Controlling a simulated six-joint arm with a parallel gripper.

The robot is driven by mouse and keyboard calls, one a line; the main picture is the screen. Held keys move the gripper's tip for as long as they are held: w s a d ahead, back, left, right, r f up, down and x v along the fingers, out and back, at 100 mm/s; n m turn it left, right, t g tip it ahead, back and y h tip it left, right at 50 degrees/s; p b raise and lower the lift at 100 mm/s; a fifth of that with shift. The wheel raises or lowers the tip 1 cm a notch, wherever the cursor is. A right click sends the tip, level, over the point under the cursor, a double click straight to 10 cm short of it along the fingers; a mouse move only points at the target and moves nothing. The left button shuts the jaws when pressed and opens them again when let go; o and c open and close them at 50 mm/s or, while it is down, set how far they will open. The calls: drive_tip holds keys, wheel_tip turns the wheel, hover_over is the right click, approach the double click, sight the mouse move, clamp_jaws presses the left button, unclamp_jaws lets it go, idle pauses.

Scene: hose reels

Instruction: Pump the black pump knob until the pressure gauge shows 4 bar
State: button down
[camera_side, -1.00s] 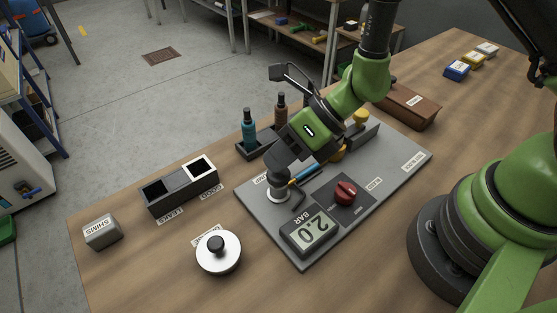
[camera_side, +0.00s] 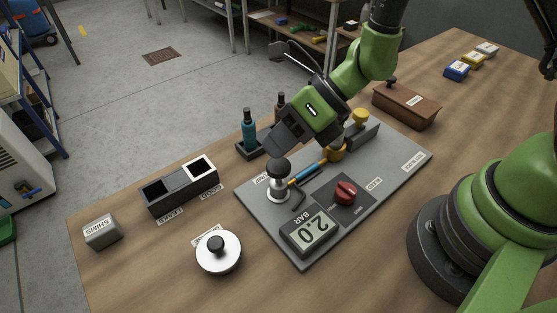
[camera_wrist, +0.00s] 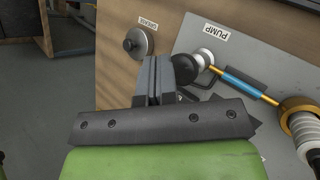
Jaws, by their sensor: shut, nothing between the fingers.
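The black pump knob (camera_side: 278,166) stands raised on its silver stem at the left end of the grey panel (camera_side: 400,160). In the wrist view the knob (camera_wrist: 184,68) is partly hidden behind my fingers. My gripper (camera_side: 276,149) is shut and empty, tilted just above the knob; a contact cannot be made out. Its closed dark fingers fill the middle of the wrist view (camera_wrist: 157,80). The pressure gauge (camera_side: 310,229) at the panel's front reads 2.0 BAR.
A red knob (camera_side: 345,190) and a blue-and-brass hose line (camera_side: 308,172) sit close to the pump. A round silver lid (camera_side: 218,252), a two-bin box (camera_side: 180,187) and bottles (camera_side: 249,130) stand left of the panel. A brown box (camera_side: 407,105) lies behind.

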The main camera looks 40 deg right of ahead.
sight(279, 161)
drive_tip(key=shift+r, duration=2.5)
idle(1.7)
wheel_tip(279, 161, up, 4)
drive_tip(key=shift+f, duration=0.1)
drive_tip(key=shift+f, duration=0.15)
drive_tip(key=shift+f, duration=4.3)
drive_tip(key=shift+f, duration=0.1)
